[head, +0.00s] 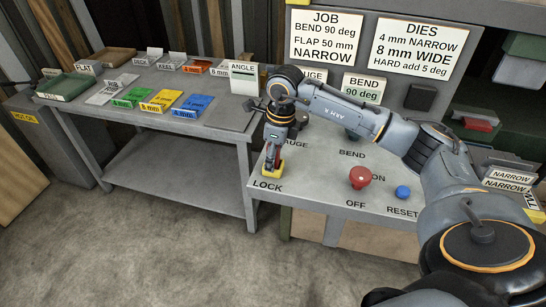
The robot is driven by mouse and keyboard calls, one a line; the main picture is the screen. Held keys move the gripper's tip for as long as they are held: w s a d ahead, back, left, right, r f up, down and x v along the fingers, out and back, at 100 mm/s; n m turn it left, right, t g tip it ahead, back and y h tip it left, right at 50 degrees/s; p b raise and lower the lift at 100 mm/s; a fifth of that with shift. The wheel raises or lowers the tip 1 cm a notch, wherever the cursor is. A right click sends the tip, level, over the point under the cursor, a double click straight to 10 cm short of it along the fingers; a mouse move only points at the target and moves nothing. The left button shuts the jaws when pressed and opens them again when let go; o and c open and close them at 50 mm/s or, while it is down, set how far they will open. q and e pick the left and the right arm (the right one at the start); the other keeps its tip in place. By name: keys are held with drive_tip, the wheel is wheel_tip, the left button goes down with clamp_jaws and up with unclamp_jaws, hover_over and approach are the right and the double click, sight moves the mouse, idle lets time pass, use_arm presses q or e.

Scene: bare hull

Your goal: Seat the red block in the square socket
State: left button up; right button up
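My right gripper (272,163) points straight down at the left end of the console, just above the LOCK label. Its narrow fingers are closed around the red block (268,167), of which only a small red part shows. The block is at the yellow-edged square socket (275,174). The fingers cover most of the socket opening, so I cannot tell how deep the block sits. My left gripper is not in view.
A side table (225,115) at left holds green, yellow, blue and orange labelled pieces and a tray (68,87). Narrow-labelled items (508,180) lie at right.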

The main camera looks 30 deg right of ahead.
drive_tip(key=shift+s, duration=0.1)
drive_tip(key=shift+r+p, duration=0.2)
drive_tip(key=shift+p, duration=0.15)
drive_tip(key=shift+r+p, duration=0.5)
drive_tip(key=shift+d+r+b, duration=0.2)
drive_tip(key=shift+r+b, duration=0.3)
drive_tip(key=shift+b, duration=0.25)
drive_tip(key=r+b, duration=0.1)
drive_tip(key=r, duration=0.5)
drive_tip(key=r+b, duration=0.1)
drive_tip(key=r, duration=0.3)
drive_tip(key=shift+s+d+b, duration=0.3)
drive_tip(key=shift+s, duration=0.05)
drive_tip(key=shift+r, duration=0.4)
drive_tip(key=shift+f, duration=0.1)
